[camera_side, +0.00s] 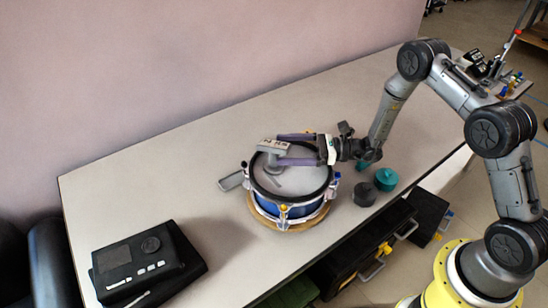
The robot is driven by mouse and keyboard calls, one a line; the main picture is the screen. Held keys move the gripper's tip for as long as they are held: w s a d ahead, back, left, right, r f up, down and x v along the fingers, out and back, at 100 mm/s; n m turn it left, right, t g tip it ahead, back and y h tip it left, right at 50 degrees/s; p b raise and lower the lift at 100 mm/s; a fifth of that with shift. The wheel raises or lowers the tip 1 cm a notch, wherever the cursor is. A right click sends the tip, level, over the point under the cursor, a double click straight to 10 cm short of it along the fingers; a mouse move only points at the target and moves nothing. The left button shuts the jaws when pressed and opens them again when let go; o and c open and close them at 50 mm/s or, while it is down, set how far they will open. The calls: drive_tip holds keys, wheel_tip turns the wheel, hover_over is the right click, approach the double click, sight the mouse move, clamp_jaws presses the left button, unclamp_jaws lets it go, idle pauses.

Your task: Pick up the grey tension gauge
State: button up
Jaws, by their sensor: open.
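The grey tension gauge (270,146) stands on the pale head of a blue drum (268,208), toward the far side of the drumhead. It has a light box-like top with dark markings and a lower grey part resting on the head. My gripper (280,149) reaches in from the right, with its two purple fingers spread apart. The fingertips are at the gauge, one on the far side and one on the near side. Contact cannot be told from this view. The near finger hides some of the gauge's lower part.
The drum sits on a wooden ring (291,225), with metal lugs around its rim. A flat grey piece (231,181) lies left of it. A dark puck (365,195) and teal pucks (386,179) stand right. A black device (145,262) lies front left. The table's back is clear.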

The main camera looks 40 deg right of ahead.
drive_tip(key=shift+x, duration=1)
clamp_jaws()
drive_tip(key=shift+r, duration=0.1)
